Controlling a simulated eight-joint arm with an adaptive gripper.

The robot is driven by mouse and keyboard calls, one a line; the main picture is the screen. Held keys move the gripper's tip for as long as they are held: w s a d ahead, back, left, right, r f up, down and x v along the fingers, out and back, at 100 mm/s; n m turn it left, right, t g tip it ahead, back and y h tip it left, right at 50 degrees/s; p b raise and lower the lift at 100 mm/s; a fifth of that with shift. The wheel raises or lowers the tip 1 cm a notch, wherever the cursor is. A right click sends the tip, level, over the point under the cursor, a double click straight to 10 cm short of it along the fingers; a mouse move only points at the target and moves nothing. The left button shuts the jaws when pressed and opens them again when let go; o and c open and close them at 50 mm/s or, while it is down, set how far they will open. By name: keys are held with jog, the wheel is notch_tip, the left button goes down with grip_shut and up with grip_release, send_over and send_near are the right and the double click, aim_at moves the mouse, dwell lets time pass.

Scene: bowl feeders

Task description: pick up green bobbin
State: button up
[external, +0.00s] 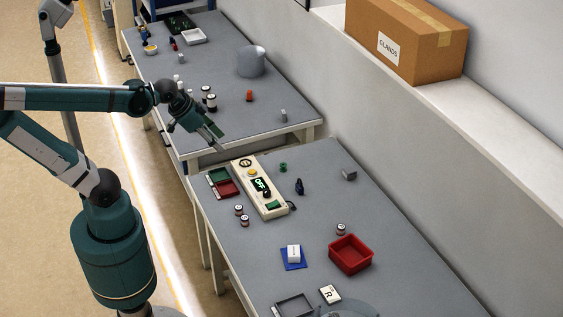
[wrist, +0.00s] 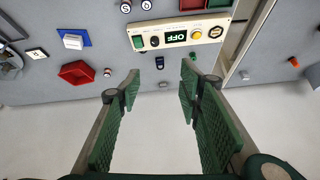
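The green bobbin (external: 283,167) is a small green spool on the near grey table, just beyond the control box. In the wrist view the green bobbin (wrist: 193,56) shows beside the tip of the right-hand finger. My gripper (external: 217,135) is up in the air over the gap between the two tables, apart from the bobbin. In the wrist view my gripper (wrist: 161,82) has its fingers wide apart, with nothing held between them.
The control box (external: 260,187) reading OFF lies near the bobbin. A dark blue part (external: 299,186) and a grey block (external: 349,175) stand to its right. A red bin (external: 350,254) is nearer the front. A wall ledge (external: 440,105) runs behind the tables.

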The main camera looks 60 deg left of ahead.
jog(key=w+a+m+g, duration=0.1)
jog(key=w+a+m, duration=0.25)
jog(key=w, duration=0.55)
jog(key=m+g, duration=0.5)
jog(key=m, duration=0.7)
send_over(283, 164)
jog(key=f, duration=2.4)
jog(key=shift+s+d, duration=0.25)
jog(key=shift+s, duration=0.05)
jog(key=shift+w+a+f+m, duration=0.15)
jog(key=shift+f+m, duration=0.1)
jog(key=shift+f, duration=0.25)
jog(key=shift+f, duration=0.1)
jog(key=shift+f, duration=1.2)
